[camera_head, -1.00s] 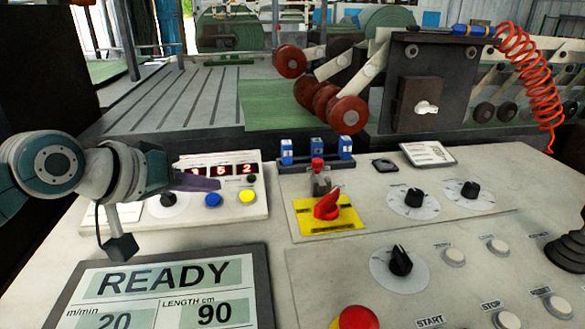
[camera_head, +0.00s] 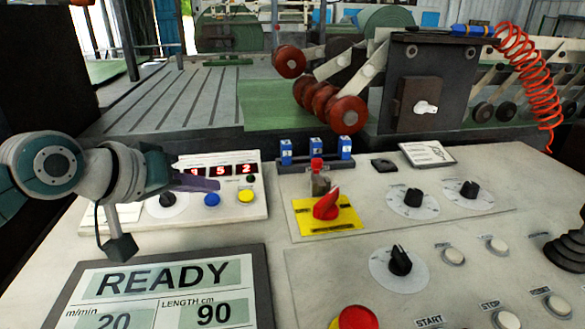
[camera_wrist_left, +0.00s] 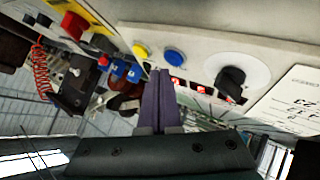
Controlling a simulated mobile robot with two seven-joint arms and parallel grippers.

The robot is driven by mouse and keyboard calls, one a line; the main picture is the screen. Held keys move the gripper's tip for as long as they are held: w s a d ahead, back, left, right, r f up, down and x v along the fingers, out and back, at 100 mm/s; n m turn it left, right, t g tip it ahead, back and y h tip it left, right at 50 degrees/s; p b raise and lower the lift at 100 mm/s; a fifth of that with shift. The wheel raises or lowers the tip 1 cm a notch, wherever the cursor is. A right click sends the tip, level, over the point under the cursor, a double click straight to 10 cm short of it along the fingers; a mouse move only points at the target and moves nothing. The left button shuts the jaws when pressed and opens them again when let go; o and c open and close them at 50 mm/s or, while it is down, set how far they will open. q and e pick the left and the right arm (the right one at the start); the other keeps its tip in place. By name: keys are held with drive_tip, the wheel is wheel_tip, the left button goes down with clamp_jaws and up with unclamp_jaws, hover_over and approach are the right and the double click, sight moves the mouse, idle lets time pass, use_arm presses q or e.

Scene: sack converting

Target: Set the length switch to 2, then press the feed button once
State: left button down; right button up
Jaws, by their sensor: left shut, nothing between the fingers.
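My left gripper (camera_head: 217,185) is shut and empty, above the control box (camera_head: 262,210) with a red digit display (camera_head: 228,170) at the left of the desk. The box carries a black knob on a white dial (camera_head: 168,200), a blue button (camera_head: 211,199) and a yellow button (camera_head: 246,196). In the left wrist view the closed fingers (camera_wrist_left: 161,74) point between the blue button (camera_wrist_left: 174,56) and the red digits, with the black knob (camera_wrist_left: 231,79) to their right. I cannot read which knob is the length switch or which button is feed. My right gripper is out of view.
A screen (camera_head: 262,290) reads READY, LENGTH cm 90. A red switch on a yellow plate (camera_head: 350,222), more dial knobs (camera_head: 414,198) (camera_head: 400,262), several pale buttons (camera_head: 454,257), a red mushroom button (camera_head: 356,318) and a dark joystick (camera_head: 567,250) stand to the right.

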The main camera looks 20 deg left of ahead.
sight(207, 218)
use_arm(q)
drive_tip(key=shift+w+f, duration=0.1)
drive_tip(key=shift+f, duration=0.3)
drive_tip(key=shift+a+f+b, duration=0.1)
drive_tip(key=shift+f+b, duration=0.35)
drive_tip(key=shift+b, duration=0.05)
idle(0.4)
drive_tip(key=shift+r, duration=0.1)
drive_tip(key=shift+r+p, duration=0.75)
drive_tip(key=shift+p, duration=0.4)
drive_tip(key=r+p, duration=0.1)
drive_tip(key=p, duration=0.1)
drive_tip(key=r+p, duration=0.2)
drive_tip(key=s+r+p, duration=0.1)
drive_tip(key=r+p, duration=0.1)
drive_tip(key=shift+s+d, duration=0.1)
drive_tip(key=shift+d, duration=0.3)
